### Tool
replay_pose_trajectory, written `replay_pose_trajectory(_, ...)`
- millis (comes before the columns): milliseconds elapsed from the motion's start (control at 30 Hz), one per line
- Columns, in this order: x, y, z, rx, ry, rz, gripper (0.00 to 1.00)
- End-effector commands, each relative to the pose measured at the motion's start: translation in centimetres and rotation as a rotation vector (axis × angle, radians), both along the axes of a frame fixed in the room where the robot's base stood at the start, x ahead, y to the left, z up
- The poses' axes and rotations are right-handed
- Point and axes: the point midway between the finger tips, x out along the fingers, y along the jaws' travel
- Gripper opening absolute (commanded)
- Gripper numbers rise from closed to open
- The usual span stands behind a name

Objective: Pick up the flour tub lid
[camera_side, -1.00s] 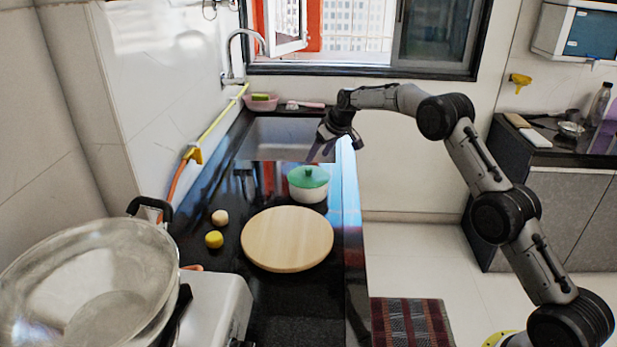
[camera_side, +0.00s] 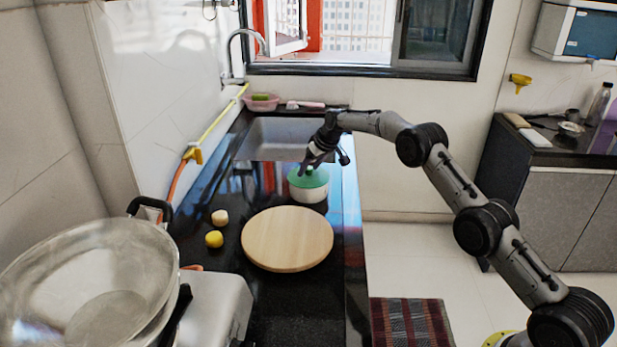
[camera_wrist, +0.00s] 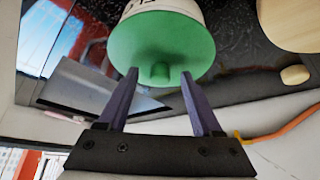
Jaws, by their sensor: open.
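The flour tub (camera_side: 308,193) is white and stands upright on the black counter beyond the round wooden board. Its green lid (camera_side: 307,177) sits on top, with a small knob in the middle. The lid (camera_wrist: 160,45) and its knob also show in the wrist view, along with part of the white tub wall. My gripper (camera_side: 305,165) is just above the lid in the side view and hides part of it. In the wrist view my gripper (camera_wrist: 158,75) is open, its two purple fingers apart with the knob between their tips. Contact with the knob cannot be told.
The round wooden board (camera_side: 287,240) lies in front of the tub. A cream piece (camera_side: 219,217) and a yellow one (camera_side: 214,239) lie to its left. The sink (camera_side: 280,138) is behind the tub. A large metal pan (camera_side: 95,285) stands at front left.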

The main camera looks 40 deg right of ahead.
Motion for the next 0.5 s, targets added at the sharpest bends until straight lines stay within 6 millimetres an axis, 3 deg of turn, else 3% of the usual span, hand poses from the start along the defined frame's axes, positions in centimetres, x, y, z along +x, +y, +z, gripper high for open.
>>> replay_pose_trajectory(67,-0.01,0.01,0.03,0.0,0.0,0.0,0.67)
replay_pose_trajectory(433,-0.02,0.01,0.03,0.0,0.0,0.0,0.0)
replay_pose_trajectory(500,-0.02,0.01,0.04,0.0,0.0,0.0,0.0)
